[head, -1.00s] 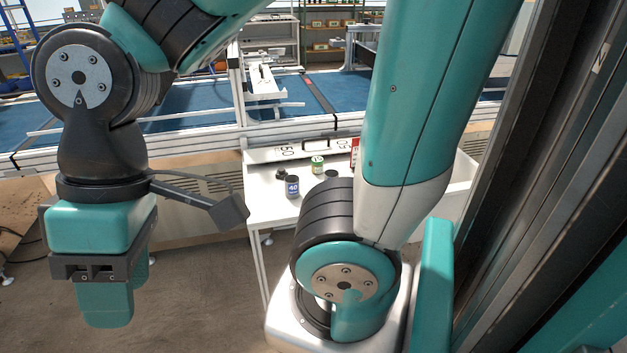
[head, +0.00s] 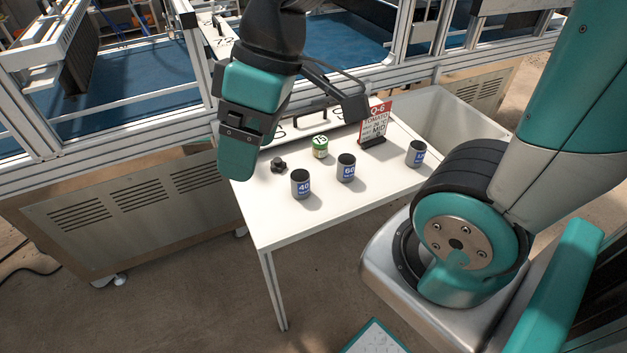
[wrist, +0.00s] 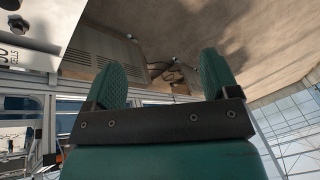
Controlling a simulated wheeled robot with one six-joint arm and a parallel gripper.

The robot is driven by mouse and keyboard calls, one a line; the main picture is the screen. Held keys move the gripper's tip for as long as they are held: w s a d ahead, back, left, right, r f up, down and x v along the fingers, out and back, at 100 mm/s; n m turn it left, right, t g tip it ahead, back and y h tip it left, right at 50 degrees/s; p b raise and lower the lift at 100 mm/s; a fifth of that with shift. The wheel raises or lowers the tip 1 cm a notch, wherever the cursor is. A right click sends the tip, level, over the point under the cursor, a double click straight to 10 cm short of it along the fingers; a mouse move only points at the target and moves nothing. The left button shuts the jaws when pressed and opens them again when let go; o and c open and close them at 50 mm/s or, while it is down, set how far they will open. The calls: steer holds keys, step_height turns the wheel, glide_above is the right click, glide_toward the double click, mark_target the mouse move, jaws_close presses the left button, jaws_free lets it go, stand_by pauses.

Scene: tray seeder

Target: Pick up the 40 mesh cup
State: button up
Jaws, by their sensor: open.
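The 40 mesh cup (head: 300,184) is a dark grey cup with a blue label reading 40. It stands upright near the front left part of the white table (head: 275,231) in the head view. My gripper (head: 238,162) hangs above the table's left edge, left of the cup and apart from it. In the wrist view my gripper (wrist: 165,82) has its two teal fingers spread with nothing between them. The cup is not in the wrist view.
A similar cup labelled 60 (head: 346,168) stands just right of the 40 cup, and another labelled cup (head: 416,154) is farther right. A green-and-white tin (head: 320,146), a small dark knob-like object (head: 278,165) and a red-topped sign (head: 375,124) stand behind. The front table area is clear.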

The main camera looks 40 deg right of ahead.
steer(key=w+d+f+b, duration=0.5)
steer(key=w+d+f, duration=0.4)
steer(key=n+t+b, duration=0.2)
steer(key=b, duration=0.3)
glide_toward(300, 183)
steer(key=shift+n+h, duration=0.3)
steer(key=shift+h, duration=0.1)
steer(key=w+f, duration=0.1)
steer(key=w+f+b, duration=0.1)
steer(key=f, duration=0.1)
steer(key=w+f, duration=0.1)
steer(key=f, duration=0.1)
steer(key=shift+a+f+b, duration=0.2)
steer(key=shift+f+b, duration=0.05)
steer(key=shift+b, duration=0.05)
steer(key=b+x, duration=0.1)
steer(key=x, duration=0.5)
steer(key=shift+s+f, duration=0.1)
steer(key=shift+f, duration=0.15)
steer(key=c, duration=1)
